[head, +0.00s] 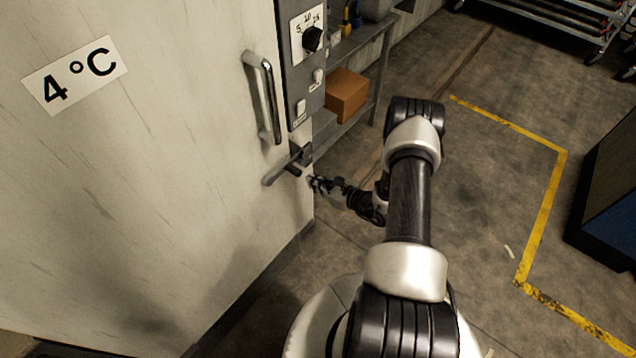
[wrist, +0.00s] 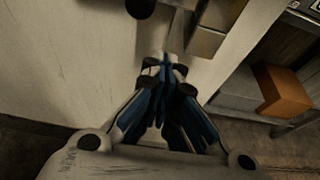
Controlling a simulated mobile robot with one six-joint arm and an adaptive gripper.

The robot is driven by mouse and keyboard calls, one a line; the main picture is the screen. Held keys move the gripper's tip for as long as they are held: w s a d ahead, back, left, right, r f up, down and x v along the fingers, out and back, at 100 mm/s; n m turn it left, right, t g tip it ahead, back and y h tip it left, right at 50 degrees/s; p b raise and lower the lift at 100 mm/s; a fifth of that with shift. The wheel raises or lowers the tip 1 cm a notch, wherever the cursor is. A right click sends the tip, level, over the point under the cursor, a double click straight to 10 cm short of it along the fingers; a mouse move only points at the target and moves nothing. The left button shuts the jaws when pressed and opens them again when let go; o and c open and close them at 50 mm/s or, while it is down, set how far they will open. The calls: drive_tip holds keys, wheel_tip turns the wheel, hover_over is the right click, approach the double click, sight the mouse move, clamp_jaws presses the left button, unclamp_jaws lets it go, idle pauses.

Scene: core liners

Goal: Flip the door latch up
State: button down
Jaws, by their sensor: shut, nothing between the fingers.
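A white door (head: 150,190) marked "4 °C" fills the left of the head view. The metal door latch (head: 281,170) sits near the door's right edge, below a vertical bar handle (head: 264,98). Its lever slants down to the left from a dark bracket. My gripper (head: 314,183) is just right of and slightly below the latch, close to the door edge. In the wrist view my gripper (wrist: 166,66) is shut and empty, its fingertips together in front of the door surface. Latch metal (wrist: 205,38) shows just beyond and right of the fingertips. I cannot tell whether they touch.
A grey control panel (head: 304,60) with a black dial stands right of the handle. A shelf with an orange-brown box (head: 346,94) is behind it. The floor right of my arm, around the yellow line (head: 545,215), is mostly clear. A dark crate (head: 612,200) stands at far right.

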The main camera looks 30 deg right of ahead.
sight(301, 171)
drive_tip(key=w+a+r+b, duration=0.1)
drive_tip(key=w+a+r, duration=0.1)
drive_tip(key=w, duration=0.3)
drive_tip(key=shift+w, duration=0.3)
drive_tip(key=shift+d, duration=0.1)
